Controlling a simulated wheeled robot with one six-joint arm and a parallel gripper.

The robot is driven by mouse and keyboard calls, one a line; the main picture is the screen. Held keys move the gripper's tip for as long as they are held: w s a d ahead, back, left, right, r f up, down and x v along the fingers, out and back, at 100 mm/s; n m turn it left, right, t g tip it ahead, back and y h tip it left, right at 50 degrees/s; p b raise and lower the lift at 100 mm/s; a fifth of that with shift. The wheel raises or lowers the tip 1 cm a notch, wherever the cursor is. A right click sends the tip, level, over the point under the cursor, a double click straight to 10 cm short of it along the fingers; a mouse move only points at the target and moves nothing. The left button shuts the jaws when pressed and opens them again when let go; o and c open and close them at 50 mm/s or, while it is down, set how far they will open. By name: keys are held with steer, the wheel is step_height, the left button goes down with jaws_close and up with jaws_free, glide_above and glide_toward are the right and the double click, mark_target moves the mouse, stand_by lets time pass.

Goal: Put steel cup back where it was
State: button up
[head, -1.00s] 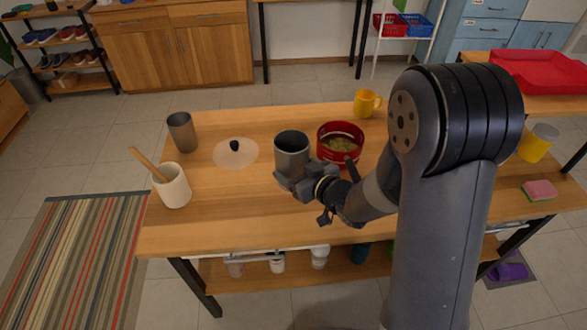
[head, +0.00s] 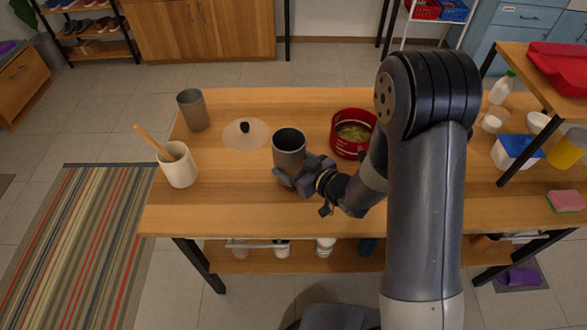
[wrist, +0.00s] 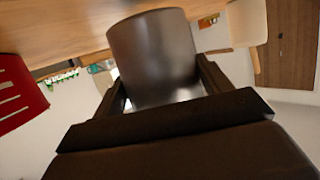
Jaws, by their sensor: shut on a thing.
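A steel cup (head: 289,145), dark grey and open at the top, is held by my gripper (head: 286,172) over the middle of the wooden table (head: 235,210). In the wrist view the same cup (wrist: 155,60) sits between the two fingers, which touch its sides. It looks about upright in the head view. I cannot tell whether its base clears the tabletop. A second, similar metal cup (head: 192,112) stands at the table's back left corner.
A clear lid (head: 245,136) with a black knob lies left of the held cup. A red pot (head: 352,133) with food stands to its right. A white crock (head: 178,166) with a wooden handle stands front left. The table's front middle is clear. A red tray (head: 558,72) is at right.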

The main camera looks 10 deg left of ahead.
steer(key=shift+f, duration=1.05)
steer(key=shift+f, duration=0.15)
steer(key=o, duration=1.1)
steer(key=b+v, duration=0.1)
steer(key=v, duration=1.1)
